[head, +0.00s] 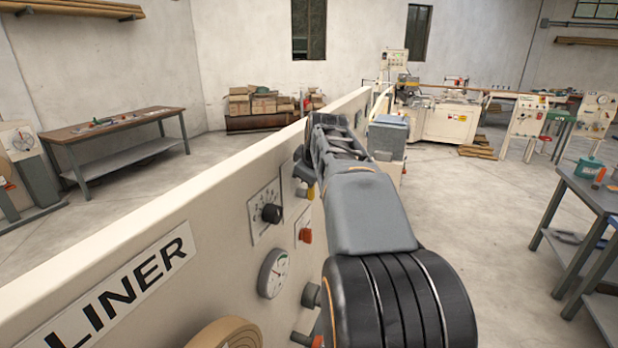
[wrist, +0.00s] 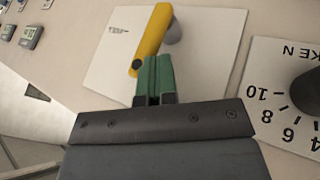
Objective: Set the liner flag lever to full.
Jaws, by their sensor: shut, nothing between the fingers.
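In the wrist view a yellow lever (wrist: 153,38) sits on a white plate (wrist: 110,60) on the machine panel. It slants from its grey pivot at the upper right down to the left. The faint label on the plate is too small to read surely. My gripper (wrist: 155,78), with green fingertips, is shut and empty. Its tips are right beside the lever's lower end; I cannot tell whether they touch. In the head view a bit of yellow (head: 311,192), seemingly the lever, shows beside my arm, which hides the fingertips.
A numbered dial with a black knob (head: 271,213) is close to the lever; its plate also shows in the wrist view (wrist: 275,75).

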